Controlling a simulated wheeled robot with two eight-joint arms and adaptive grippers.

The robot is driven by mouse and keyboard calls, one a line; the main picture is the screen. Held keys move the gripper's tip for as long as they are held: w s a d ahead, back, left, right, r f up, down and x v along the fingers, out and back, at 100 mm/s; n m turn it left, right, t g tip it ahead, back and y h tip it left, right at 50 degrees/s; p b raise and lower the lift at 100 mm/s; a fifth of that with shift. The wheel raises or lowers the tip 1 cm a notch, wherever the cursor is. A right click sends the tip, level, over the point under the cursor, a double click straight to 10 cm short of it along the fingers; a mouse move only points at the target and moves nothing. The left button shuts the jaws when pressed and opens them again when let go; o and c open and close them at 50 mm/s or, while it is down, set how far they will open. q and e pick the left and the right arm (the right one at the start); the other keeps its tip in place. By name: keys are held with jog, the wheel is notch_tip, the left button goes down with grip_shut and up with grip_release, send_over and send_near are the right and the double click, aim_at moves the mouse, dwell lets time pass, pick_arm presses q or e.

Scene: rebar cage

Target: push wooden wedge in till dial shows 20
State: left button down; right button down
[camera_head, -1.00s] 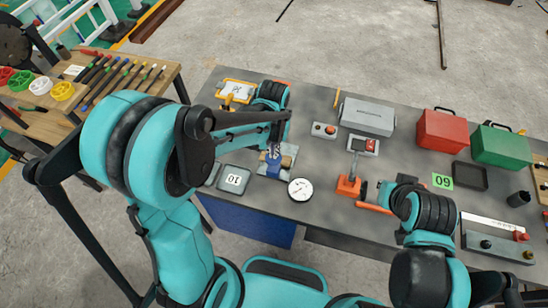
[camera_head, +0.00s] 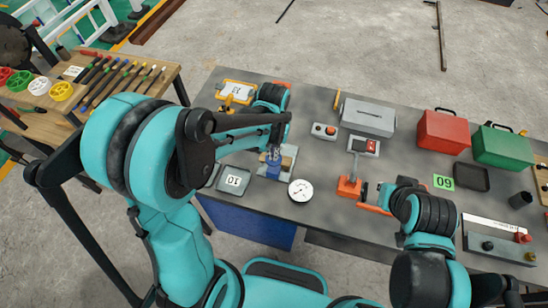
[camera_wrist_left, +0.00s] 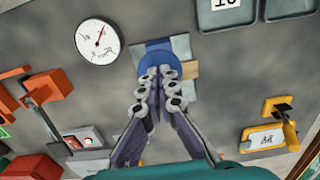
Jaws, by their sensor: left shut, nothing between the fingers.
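A tan wooden wedge (camera_wrist_left: 190,69) shows beside a blue block (camera_wrist_left: 158,60) on a grey plate in the left wrist view. In the head view the wedge (camera_head: 288,161) is partly hidden by my left gripper (camera_head: 275,148). That gripper is shut and empty, its tips (camera_wrist_left: 158,78) over or against the blue block; contact is unclear. The round white dial (camera_wrist_left: 97,41) lies beside the plate, its needle pointing up and slightly right in the wrist view. The dial (camera_head: 300,191) is too small to read. My right arm is at the right; its fingers cannot be made out.
A numbered grey tray (camera_head: 234,181) lies left of the plate. An orange clamp-like device (camera_head: 349,187) stands right of the dial. A grey box (camera_head: 368,117), red case (camera_head: 442,131) and green case (camera_head: 501,147) stand towards the back. Some bare bench lies between them.

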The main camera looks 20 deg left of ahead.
pick_arm(q)
jog(key=shift+r+p, duration=2.45)
jog(key=shift+r, duration=1.05)
jog(key=s+a+f+t+b, duration=0.2)
jog(key=s+b, duration=0.3)
jog(key=b, duration=0.3)
jog(key=s+a+f+t+b, duration=0.2)
jog(key=s+t+b, duration=0.3)
jog(key=b, duration=0.3)
jog(key=shift+s+a+f, duration=0.15)
jog(key=shift+a+f, duration=0.2)
jog(key=shift+f, duration=0.45)
